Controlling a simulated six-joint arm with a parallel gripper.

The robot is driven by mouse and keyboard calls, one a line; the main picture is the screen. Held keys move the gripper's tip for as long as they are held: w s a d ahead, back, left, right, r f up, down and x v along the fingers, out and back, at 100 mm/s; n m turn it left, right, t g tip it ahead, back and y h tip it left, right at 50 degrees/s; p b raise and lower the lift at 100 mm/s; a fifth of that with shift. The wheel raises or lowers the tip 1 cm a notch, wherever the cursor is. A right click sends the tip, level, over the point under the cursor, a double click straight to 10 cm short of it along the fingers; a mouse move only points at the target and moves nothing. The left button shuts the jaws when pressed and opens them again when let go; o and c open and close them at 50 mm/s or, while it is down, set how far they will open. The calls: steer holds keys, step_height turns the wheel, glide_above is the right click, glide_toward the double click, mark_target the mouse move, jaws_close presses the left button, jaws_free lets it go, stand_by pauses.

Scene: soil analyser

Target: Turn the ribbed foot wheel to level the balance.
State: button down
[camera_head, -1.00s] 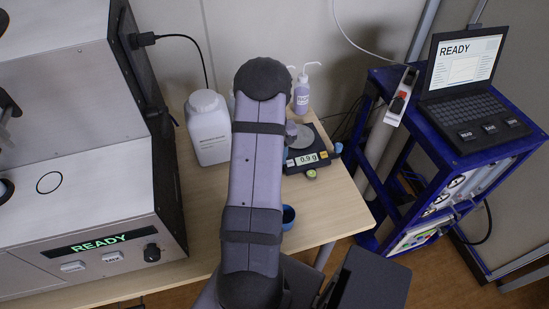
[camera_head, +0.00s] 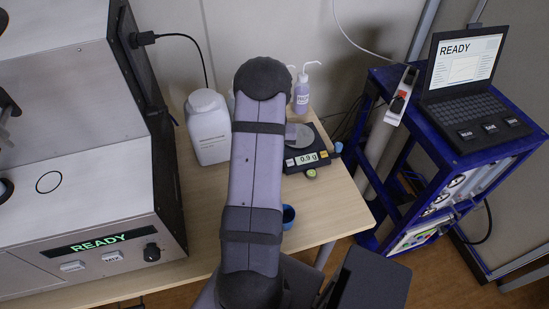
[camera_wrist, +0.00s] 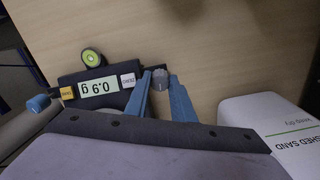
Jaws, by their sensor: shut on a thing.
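The balance (camera_head: 318,161) stands on the table, partly hidden behind my arm; its display reads 0.9 g. In the wrist view the balance (camera_wrist: 113,101) shows upside down. A grey ribbed foot wheel (camera_wrist: 160,77) is at its corner, between the blue fingertips of my gripper (camera_wrist: 160,84), which is shut on it. A blue foot wheel (camera_wrist: 38,103) is at the opposite corner. A round green bubble level (camera_wrist: 91,58) sits at the balance's front edge; its bubble is too small to read. In the head view my arm hides the gripper and the ribbed wheel.
A white sand bottle (camera_head: 209,130) stands left of my arm, and wash bottles (camera_head: 302,92) stand behind the balance. A dark blue cup (camera_head: 288,216) is near the table's front. The analyser (camera_head: 80,200) fills the left. A blue rack (camera_head: 400,150) with a laptop stands right.

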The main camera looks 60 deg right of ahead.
steer(key=m, duration=0.5)
steer(key=shift+d+r+m, duration=0.1)
steer(key=shift+m, duration=0.2)
stand_by(0.4)
steer(key=c, duration=1.5)
jaws_free()
steer(key=shift+r+b, duration=0.85)
steer(key=shift+r, duration=2.8)
steer(key=shift+r, duration=0.1)
